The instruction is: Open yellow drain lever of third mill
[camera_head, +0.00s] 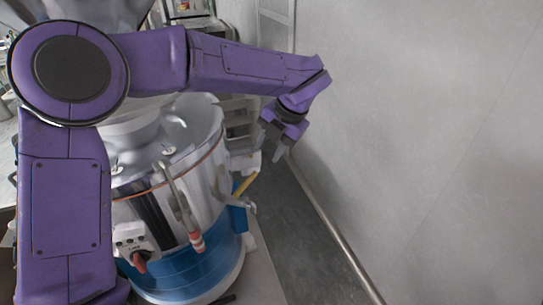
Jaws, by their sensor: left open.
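A mill (200,270) with a steel drum and a blue base stands at the lower left. A slim yellow lever (245,184) sticks up at a slant on the mill's right side, above a blue fitting (240,206). My left gripper (270,145) is open and empty, above and to the right of the yellow lever and apart from it. My purple left arm reaches over the top of the mill and hides part of it. My right gripper is not in view.
A steel rod with a red grip (196,240) hangs on the mill's front, beside a small control panel (132,240). A grey wall (430,120) with a low rail (330,232) closes off the right. A narrow strip of dark floor (290,245) lies between.

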